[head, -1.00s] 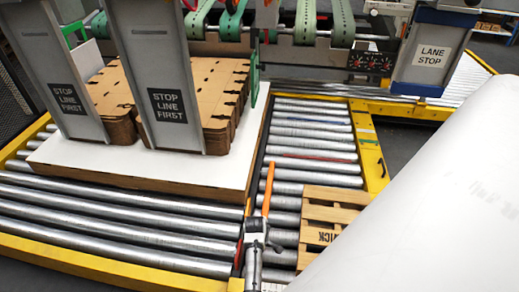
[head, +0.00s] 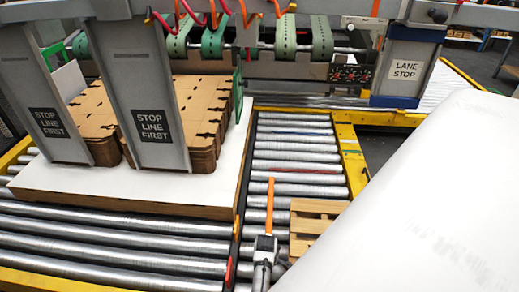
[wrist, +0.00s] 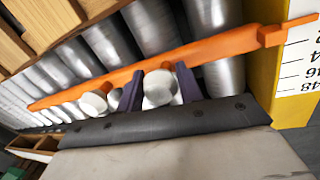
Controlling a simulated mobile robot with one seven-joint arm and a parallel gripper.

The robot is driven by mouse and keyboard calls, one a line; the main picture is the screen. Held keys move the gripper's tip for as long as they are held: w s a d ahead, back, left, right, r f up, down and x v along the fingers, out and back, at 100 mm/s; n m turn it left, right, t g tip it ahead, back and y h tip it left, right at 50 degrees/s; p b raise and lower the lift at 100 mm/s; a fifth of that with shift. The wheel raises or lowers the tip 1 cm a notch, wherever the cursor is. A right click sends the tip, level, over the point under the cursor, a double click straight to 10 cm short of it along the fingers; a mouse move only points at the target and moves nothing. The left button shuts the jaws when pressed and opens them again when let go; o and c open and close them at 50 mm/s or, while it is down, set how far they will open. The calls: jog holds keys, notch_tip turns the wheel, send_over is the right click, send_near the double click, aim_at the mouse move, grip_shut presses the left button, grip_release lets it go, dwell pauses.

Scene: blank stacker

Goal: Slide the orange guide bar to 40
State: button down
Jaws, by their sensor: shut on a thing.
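The orange guide bar (head: 270,207) lies across the rollers, between the white board and the wooden pallet. In the wrist view the guide bar (wrist: 170,62) runs diagonally, its narrow pointer end reaching over a white scale (wrist: 302,62) on a yellow frame. The marks 46 and 48 are readable below the pointer, with partly hidden marks above; the number under the pointer cannot be read. My gripper (wrist: 159,92) has its two purple fingers either side of a pale round knob (wrist: 159,84) beside the bar, shut on it. A second white knob (wrist: 92,102) is left of the fingers.
A white board (head: 100,188) carrying cardboard stacks (head: 206,100) fills the left. A wooden pallet (head: 310,222) is close right of the bar. Grey uprights (head: 143,65) stand over the stacks. A large white surface covers the lower right. Bare rollers (head: 298,155) lie behind the bar.

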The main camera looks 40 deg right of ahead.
jog(key=c, duration=1)
grip_release()
jog(key=shift+o, duration=0.2)
jog(key=shift+r, duration=0.1)
notch_tip(320, 180, up, 13)
jog(key=s+a+p, duration=0.1)
jog(key=a, duration=0.1)
jog(key=shift+s+a+r, duration=0.15)
